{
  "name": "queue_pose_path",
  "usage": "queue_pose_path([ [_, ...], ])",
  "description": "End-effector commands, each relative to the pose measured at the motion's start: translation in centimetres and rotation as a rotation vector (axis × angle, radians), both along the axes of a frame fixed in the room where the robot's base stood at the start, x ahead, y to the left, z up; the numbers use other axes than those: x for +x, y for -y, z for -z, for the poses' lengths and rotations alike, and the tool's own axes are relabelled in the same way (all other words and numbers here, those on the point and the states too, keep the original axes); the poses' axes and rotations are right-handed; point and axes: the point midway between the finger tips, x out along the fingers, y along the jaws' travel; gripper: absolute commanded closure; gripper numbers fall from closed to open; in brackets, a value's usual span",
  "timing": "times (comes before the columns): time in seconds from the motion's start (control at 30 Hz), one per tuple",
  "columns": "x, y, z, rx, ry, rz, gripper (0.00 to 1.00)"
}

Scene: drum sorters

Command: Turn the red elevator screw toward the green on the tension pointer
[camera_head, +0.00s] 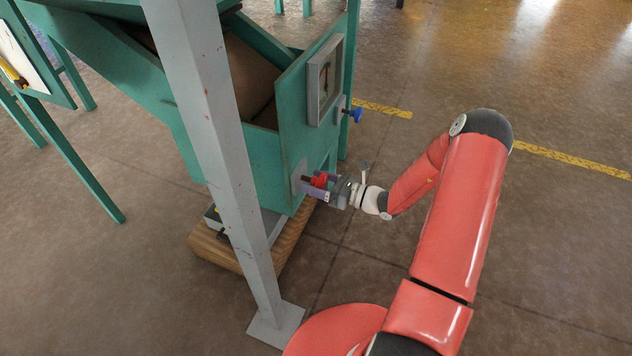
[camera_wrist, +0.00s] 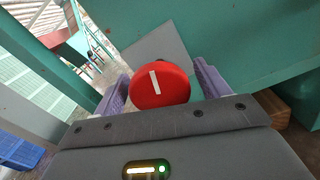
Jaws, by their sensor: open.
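The red elevator screw (camera_head: 320,181) sticks out from the lower side of the green machine. In the wrist view its round red head (camera_wrist: 160,86) faces me, with a white mark tilted slightly left of upright. My gripper (camera_head: 322,186) is at the screw. In the wrist view its purple fingers (camera_wrist: 163,88) stand on either side of the red head, with a visible gap at least on the left. The tension pointer gauge (camera_head: 325,79) is on the machine above; its needle looks about upright, but its colours are too small to read.
A blue knob (camera_head: 356,114) sticks out below the gauge. A grey post (camera_head: 222,150) stands in front of the machine. A wooden block (camera_head: 215,250) lies under it. The floor to the right is open, with a yellow line (camera_head: 570,160).

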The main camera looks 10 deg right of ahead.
Motion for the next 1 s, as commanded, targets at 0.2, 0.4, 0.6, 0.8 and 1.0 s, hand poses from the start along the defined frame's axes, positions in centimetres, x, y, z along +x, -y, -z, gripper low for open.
queue_pose_path([
  [0.2, -2.0, 3.0, 0.1, -0.003, -0.001, 0.004, 0.25],
  [0.4, -3.8, 5.3, 0.1, -0.002, -0.001, 0.003, 0.25],
  [0.6, -4.4, 6.0, 0.1, 0.0, -0.002, 0.001, 0.25],
  [0.8, -4.4, 6.0, 0.1, 0.0, -0.002, 0.001, 0.25],
  [1.0, -4.4, 6.0, 0.1, 0.0, -0.002, 0.001, 0.25],
])
